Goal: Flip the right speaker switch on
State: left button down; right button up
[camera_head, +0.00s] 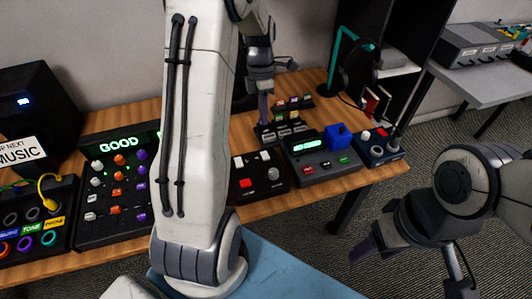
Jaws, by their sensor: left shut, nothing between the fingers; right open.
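My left gripper (263,109) is shut and empty. It points down over the back of the wooden desk, just above a small rack of coloured switches or connectors. A dark shape (239,96) beside my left wrist may be part of the right speaker; my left arm hides most of it, and I cannot make out its switch. Another black speaker (35,100) with a lit blue light stands at the far left. My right gripper (362,250) is open and empty, low at the right, beyond the desk's front edge and over the carpet.
On the desk (335,184) stand a mixer with a green "GOOD" display (118,143), a red-button box (258,182), a box with a green readout (318,160) and a blue-topped knob box (380,147). A teal headphone stand (342,50) stands behind. A grey side table (485,85) is at right.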

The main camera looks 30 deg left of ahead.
aim_at(266, 158)
pick_arm(q)
jog(key=f, duration=0.4)
jog(key=d+f, duration=0.1)
jog(key=f, duration=0.4)
jog(key=s+f, duration=0.1)
jog(key=f, duration=0.4)
jog(key=shift+d, duration=0.2)
